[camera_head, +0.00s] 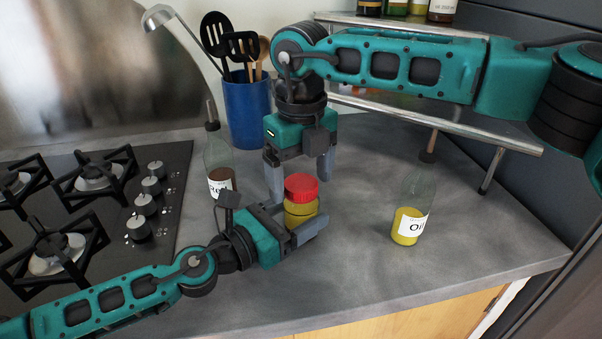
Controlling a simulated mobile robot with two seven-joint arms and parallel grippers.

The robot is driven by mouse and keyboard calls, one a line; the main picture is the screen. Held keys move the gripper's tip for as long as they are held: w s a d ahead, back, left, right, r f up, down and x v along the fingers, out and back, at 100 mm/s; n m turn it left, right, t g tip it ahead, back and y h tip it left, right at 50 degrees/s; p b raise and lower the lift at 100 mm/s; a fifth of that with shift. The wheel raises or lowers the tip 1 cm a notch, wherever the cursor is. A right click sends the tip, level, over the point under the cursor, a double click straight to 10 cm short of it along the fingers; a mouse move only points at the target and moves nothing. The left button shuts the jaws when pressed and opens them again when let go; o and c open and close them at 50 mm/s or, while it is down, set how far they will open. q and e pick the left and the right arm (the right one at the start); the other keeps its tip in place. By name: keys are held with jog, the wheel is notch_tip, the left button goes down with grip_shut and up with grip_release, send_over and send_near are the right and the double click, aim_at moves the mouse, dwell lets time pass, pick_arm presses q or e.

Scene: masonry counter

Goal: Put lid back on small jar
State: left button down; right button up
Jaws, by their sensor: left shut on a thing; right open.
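The small jar (300,213) has yellow contents and stands on the counter in the middle of the head view. Its red lid (301,187) is at the top of the jar; I cannot tell whether it is fully seated. My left gripper (297,224) is shut on the jar low on its body, with one finger showing at the jar's front right. My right gripper (300,178) points down from above and is open, with its fingers on either side of the lid and apart from it. Part of the jar's lower body is hidden by the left gripper.
A dark bottle (221,180) stands left of the jar, close to both grippers. An oil bottle (411,215) stands to the right. A blue utensil holder (247,112) is behind, a metal shelf (460,128) at back right, and a gas hob (100,215) at left. The right-front counter is clear.

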jog(key=shift+r, duration=0.1)
notch_tip(320, 180, up, 12)
dwell(0.5)
pick_arm(q)
grip_release()
